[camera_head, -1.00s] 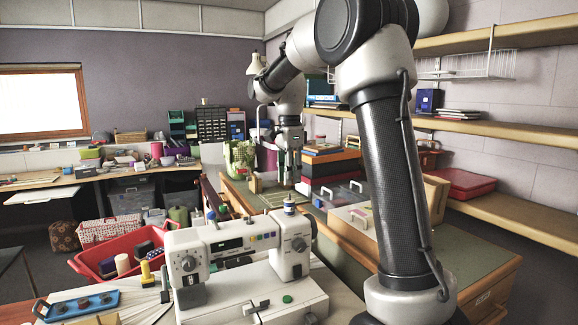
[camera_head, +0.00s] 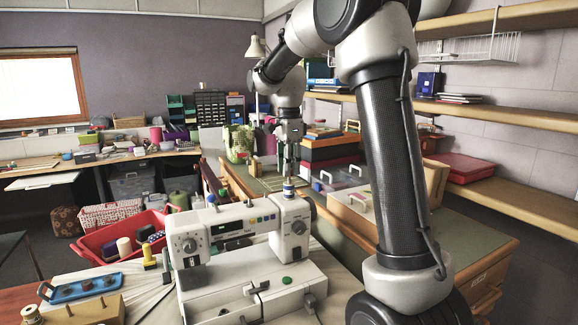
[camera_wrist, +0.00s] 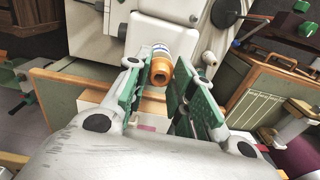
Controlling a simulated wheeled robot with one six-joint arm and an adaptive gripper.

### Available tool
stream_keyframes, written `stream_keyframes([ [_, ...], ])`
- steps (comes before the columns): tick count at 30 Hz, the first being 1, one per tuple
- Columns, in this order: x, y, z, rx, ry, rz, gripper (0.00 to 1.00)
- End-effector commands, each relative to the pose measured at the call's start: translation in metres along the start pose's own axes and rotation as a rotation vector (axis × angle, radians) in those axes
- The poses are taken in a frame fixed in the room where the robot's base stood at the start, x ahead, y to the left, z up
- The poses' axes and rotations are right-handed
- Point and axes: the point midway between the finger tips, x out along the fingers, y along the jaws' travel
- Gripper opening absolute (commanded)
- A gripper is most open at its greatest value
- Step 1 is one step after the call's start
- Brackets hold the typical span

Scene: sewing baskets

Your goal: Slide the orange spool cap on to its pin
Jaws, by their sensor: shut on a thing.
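The orange spool cap (camera_wrist: 159,76) is between the green pads of my gripper (camera_wrist: 160,84) in the wrist view. Its round open end faces the wrist camera. A blue and white spool (camera_wrist: 160,50) shows just beyond the cap and in line with it. In the head view the spool (camera_head: 289,187) stands upright on top of the white sewing machine (camera_head: 235,219), at its right end. My gripper (camera_head: 289,172) points down right above the spool there. The cap is too small to make out in the head view. I cannot see the pin, nor tell whether the cap touches it.
A red basket (camera_head: 93,243) with spools stands left of the machine. A blue tray (camera_head: 82,290) lies at the front left. A lidded clear box (camera_head: 338,178) and a wooden box (camera_head: 370,207) stand right of my gripper. Shelves (camera_head: 490,115) line the right wall.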

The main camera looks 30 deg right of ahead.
Motion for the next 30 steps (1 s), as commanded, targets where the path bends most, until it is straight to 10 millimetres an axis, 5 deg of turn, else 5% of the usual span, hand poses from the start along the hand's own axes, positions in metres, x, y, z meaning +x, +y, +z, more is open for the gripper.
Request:
stream_keyframes([
  [30, 0.014, 0.0, 0.0, -0.002, 0.0, 0.002, 0.15],
])
